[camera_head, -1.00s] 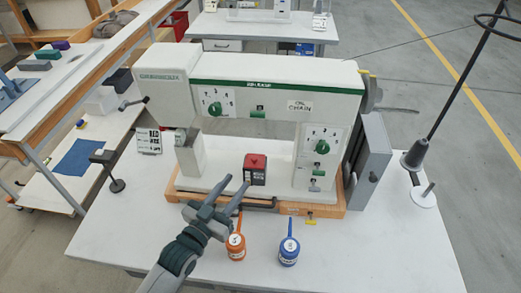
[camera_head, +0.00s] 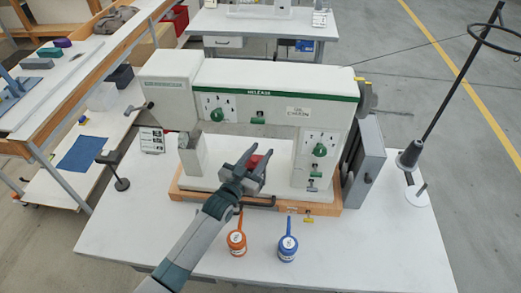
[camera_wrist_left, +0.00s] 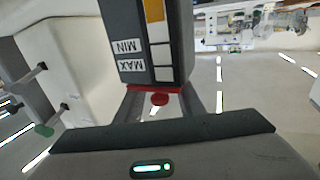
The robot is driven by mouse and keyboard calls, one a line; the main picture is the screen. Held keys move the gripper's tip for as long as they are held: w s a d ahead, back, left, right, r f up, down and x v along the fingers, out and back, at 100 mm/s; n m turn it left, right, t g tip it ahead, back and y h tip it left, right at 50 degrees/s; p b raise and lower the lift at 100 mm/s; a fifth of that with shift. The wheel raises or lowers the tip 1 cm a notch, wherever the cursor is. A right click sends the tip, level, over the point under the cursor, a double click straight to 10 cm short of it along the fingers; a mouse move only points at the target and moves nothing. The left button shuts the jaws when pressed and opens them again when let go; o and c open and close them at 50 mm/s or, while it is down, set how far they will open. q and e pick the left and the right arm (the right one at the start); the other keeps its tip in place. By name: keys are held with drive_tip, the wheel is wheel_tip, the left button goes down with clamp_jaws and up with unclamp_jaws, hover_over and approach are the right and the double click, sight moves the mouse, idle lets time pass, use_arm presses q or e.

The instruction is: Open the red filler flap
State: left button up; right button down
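The red filler flap (camera_head: 256,161) tops a small dark box on the sewing machine's bed. It also shows in the left wrist view (camera_wrist_left: 158,98), with a round red knob, beside the dark box (camera_wrist_left: 150,45) with MIN and MAX labels. The flap looks closed. My left gripper (camera_head: 259,155) is at the box, its two fingers spread on either side of the flap. The fingers look open; contact with the flap cannot be told. The gripper hides most of the box in the head view. My right gripper is not in view.
The white machine's upper arm (camera_head: 280,85) spans above and behind the gripper. An orange bottle (camera_head: 237,242) and a blue bottle (camera_head: 288,248) stand in front. A thread stand (camera_head: 410,155) is at the right. The table's front right (camera_head: 390,245) is clear.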

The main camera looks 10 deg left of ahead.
use_arm(q)
drive_tip(key=shift+w+d, duration=0.15)
drive_tip(key=shift+w, duration=0.15)
clamp_jaws()
